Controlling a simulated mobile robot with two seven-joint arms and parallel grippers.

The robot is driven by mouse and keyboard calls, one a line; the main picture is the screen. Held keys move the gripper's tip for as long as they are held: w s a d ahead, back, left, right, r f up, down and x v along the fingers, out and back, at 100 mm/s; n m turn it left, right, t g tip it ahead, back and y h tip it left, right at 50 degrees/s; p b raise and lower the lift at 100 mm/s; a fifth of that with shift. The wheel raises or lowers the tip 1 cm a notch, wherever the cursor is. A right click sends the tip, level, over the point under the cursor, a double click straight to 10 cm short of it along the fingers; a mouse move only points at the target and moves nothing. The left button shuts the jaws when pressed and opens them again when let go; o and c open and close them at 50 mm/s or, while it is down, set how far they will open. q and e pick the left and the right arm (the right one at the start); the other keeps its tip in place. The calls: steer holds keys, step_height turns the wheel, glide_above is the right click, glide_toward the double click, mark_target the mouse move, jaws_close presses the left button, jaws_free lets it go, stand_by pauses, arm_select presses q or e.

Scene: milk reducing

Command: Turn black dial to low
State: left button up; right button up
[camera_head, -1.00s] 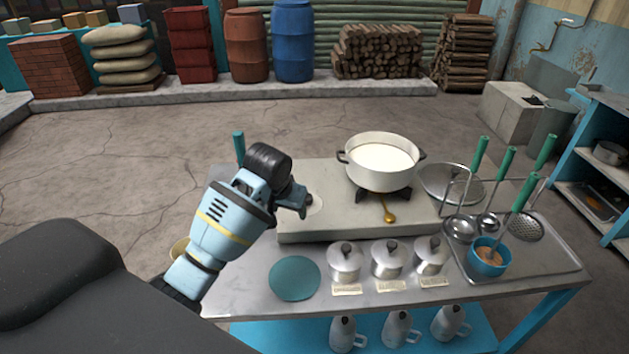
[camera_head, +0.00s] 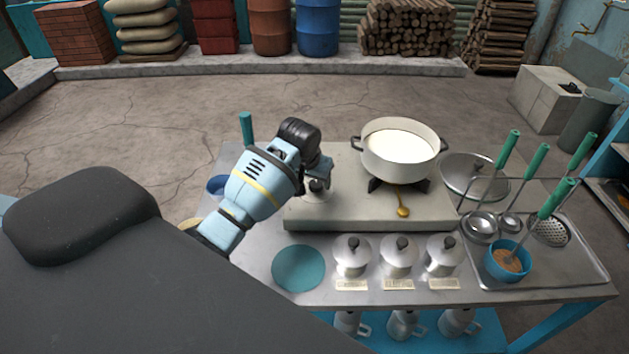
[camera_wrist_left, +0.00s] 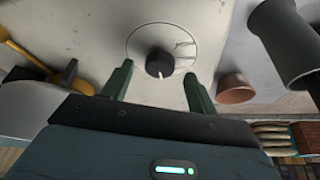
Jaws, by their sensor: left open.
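The black dial (camera_wrist_left: 159,63) sits on a round pale plate on the stove's top (camera_head: 340,215), with a small white mark on its lower edge in the left wrist view. In the head view the dial (camera_head: 316,186) is small and partly hidden by my gripper. My left gripper (camera_head: 318,182) is open over the dial; in the left wrist view its two green fingertips (camera_wrist_left: 158,80) stand on either side of the dial, apart from it. A white pot of milk (camera_head: 400,146) stands on the burner at the stove's right. My right gripper is not in view.
Several lidded metal pots (camera_head: 399,256) and a teal round mat (camera_head: 298,268) lie in front of the stove. A tray (camera_head: 560,270) with green-handled ladles and a blue cup (camera_head: 508,262) is at the right.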

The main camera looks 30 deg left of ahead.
arm_select(q)
steer(key=shift+x, duration=0.85)
steer(key=c, duration=1)
steer(key=shift+n, duration=0.3)
steer(key=n, duration=0.1)
steer(key=n+y, duration=0.1)
steer(key=n, duration=0.1)
steer(key=shift+w+d+g, duration=0.1)
steer(key=shift+d+g, duration=0.1)
steer(key=shift+g, duration=0.1)
steer(key=shift+w+n+g+y, duration=0.1)
steer(key=shift+n+g+y, duration=0.5)
steer(key=shift+n, duration=1.4)
steer(key=shift+y, duration=0.3)
